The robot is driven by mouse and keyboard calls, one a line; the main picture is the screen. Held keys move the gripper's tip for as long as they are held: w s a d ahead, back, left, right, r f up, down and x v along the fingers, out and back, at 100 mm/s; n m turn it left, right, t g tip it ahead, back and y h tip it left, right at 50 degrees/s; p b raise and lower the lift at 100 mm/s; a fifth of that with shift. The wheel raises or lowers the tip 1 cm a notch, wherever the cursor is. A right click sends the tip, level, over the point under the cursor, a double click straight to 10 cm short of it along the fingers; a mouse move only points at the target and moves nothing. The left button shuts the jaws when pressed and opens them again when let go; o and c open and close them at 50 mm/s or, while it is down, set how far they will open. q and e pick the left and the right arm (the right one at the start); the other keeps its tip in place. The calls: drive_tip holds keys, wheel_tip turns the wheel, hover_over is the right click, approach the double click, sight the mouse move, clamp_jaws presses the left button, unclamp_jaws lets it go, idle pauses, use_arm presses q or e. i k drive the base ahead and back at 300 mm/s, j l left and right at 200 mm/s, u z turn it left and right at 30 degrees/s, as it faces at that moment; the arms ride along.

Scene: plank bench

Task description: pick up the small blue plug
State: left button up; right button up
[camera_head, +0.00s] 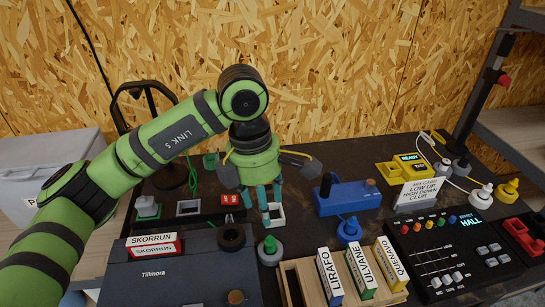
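The small blue plug (349,230) stands on the dark bench top, right of centre, in front of the blue box and behind the wooden rack. It has a rounded blue body with a narrower top. My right gripper is not in view.
A blue box (347,198) with a dark upright part is behind the plug. A green-topped grey plug (270,250) stands to its left. A wooden rack (284,276) with labelled cards is in front. A black mixer panel (447,258) is at the right.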

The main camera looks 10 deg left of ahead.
sight(352, 223)
drive_tip(key=k+l, duration=1.15)
drive_tip(key=l, duration=0.25)
